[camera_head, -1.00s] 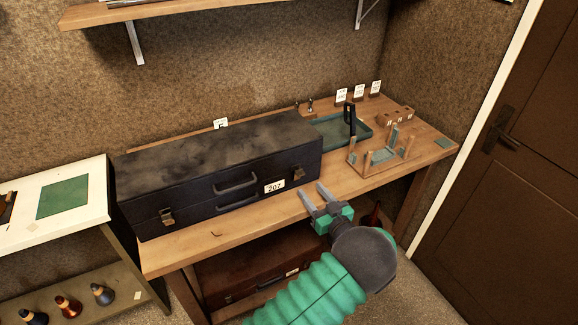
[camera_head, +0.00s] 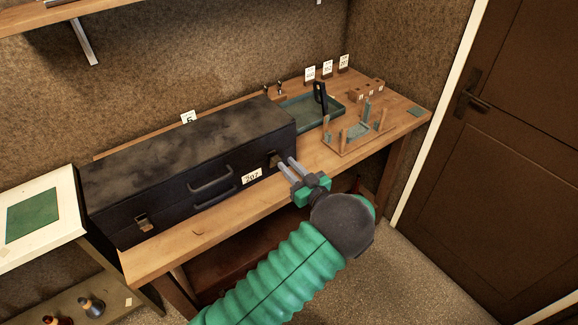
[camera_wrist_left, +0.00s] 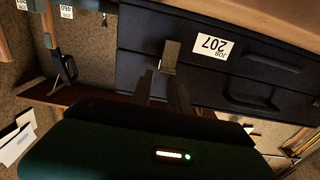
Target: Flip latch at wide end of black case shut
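The long black case (camera_head: 110,205) lies on the wooden bench with its lid down. One brass latch (camera_head: 144,223) is at the left of its front face. Another latch (camera_head: 275,159) is at the right of the front, beside the white 207 tag (camera_head: 252,177). This right latch also shows in the left wrist view (camera_wrist_left: 170,56), just beyond the fingertips. My left gripper (camera_head: 285,164) is in front of the right latch, its two fingers a small gap apart with nothing between them. Contact with the latch cannot be told. My right gripper is out of view.
Two handles (camera_head: 211,180) stick out of the case front. A teal tray (camera_head: 300,113), a wooden jig (camera_head: 357,140) and several number cards (camera_head: 327,69) stand on the bench to the right. A white side table (camera_head: 65,182) is at the left. A brown door (camera_head: 510,140) is at the right.

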